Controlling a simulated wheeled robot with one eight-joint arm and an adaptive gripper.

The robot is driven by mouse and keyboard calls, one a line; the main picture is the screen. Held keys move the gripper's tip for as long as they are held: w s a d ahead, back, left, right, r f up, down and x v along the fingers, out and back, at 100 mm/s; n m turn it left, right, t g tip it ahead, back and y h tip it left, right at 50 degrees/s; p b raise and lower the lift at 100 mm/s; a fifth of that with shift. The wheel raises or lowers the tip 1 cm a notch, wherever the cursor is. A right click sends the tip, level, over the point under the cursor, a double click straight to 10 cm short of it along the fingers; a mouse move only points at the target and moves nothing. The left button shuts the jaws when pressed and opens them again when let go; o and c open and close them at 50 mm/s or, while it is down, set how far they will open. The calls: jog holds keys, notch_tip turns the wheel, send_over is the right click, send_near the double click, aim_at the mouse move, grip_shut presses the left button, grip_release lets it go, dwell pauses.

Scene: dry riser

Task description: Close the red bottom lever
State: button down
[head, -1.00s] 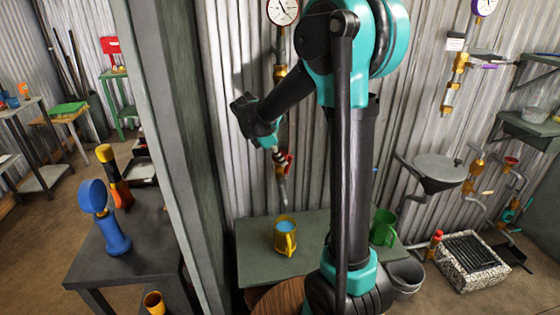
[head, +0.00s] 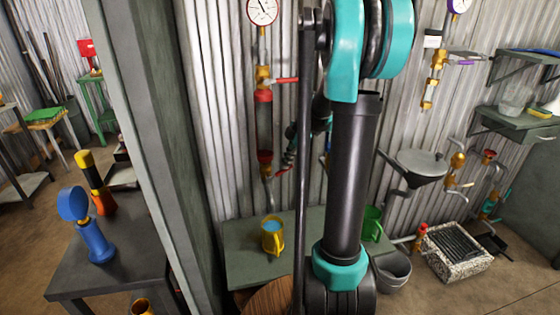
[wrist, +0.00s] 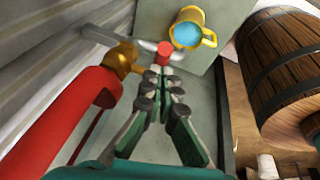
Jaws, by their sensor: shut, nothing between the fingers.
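A vertical pipe with a gauge runs down the corrugated wall in the head view. Its upper red lever (head: 285,80) sticks out to the right from a brass valve. A lower red lever (head: 283,171) shows small and partly hidden near the pipe's bottom, beside a red fitting (head: 265,157). My gripper (head: 287,160) is just right of the lower pipe, largely hidden by my arm. In the wrist view my gripper (wrist: 160,76) is shut and empty. Its tips are just below a red end (wrist: 163,48), probably the lower lever; contact cannot be told.
In the wrist view a red cylinder (wrist: 70,120) and brass fitting (wrist: 126,60) are close at left. A yellow mug (head: 272,236) with blue contents and a green mug (head: 371,223) stand on the grey-green table (head: 240,255) below. A wooden barrel (wrist: 285,60) is at right.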

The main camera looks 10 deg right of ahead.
jog(key=shift+d+f+y, duration=0.6)
jog(key=shift+f+y, duration=0.05)
jog(key=shift+y, duration=0.15)
jog(key=shift+d+f, duration=0.4)
jog(key=shift+f, duration=0.25)
jog(key=shift+d+f, duration=0.35)
jog(key=shift+f, duration=0.4)
